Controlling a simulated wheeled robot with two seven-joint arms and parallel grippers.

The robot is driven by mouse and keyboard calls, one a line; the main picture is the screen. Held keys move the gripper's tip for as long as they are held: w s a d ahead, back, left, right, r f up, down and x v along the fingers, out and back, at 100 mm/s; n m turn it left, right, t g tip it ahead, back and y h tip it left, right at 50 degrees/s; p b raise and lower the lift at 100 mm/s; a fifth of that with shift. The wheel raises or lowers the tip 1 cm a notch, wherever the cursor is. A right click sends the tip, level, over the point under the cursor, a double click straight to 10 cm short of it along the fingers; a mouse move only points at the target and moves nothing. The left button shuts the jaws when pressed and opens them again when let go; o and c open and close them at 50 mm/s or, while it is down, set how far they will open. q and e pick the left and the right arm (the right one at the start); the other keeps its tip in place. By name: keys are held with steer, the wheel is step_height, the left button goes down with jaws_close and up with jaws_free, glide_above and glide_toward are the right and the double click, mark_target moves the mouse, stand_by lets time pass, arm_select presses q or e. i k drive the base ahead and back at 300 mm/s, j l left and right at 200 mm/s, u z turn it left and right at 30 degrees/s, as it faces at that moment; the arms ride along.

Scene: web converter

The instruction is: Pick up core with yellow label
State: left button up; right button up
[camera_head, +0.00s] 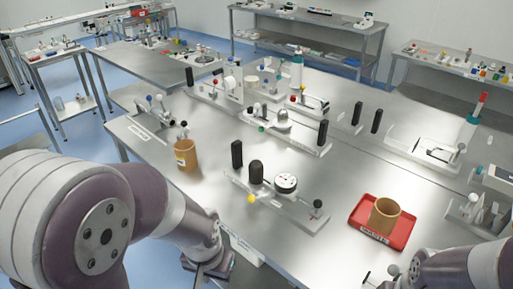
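A brown cardboard core with a yellow label (185,155) stands upright on the left part of the metal table, near its left edge. A second brown core (384,216) stands in a red tray (362,211) at the right; no yellow label shows on it. My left gripper (208,266) is low in the picture at the table's front edge, below and apart from the labelled core. Its fingers are too unclear to tell open from shut. My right arm shows at the bottom right corner, but its gripper is out of the picture.
A fixture with a dial gauge (286,183) and black posts stands in the middle of the table (160,210). More fixtures stand behind it and at the right (427,150). A small clamp device (153,105) is behind the labelled core. Bare tabletop lies in front of that core.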

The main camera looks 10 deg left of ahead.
mark_target(186, 155)
steer(key=i+j+z, duration=0.15)
steer(key=j+z, duration=1.55)
steer(key=k+j, duration=0.1)
steer(key=j, duration=0.3)
steer(key=k+j+z, duration=0.1)
steer(key=j, duration=0.3)
steer(key=k+j, duration=0.15)
steer(key=j, duration=0.2)
steer(key=k+j, duration=0.1)
steer(key=j, duration=0.3)
steer(key=k+j+z, duration=0.1)
steer(key=j, duration=0.3)
steer(key=k+j, duration=0.2)
steer(key=j, duration=0.15)
steer(key=i+j+z, duration=0.05)
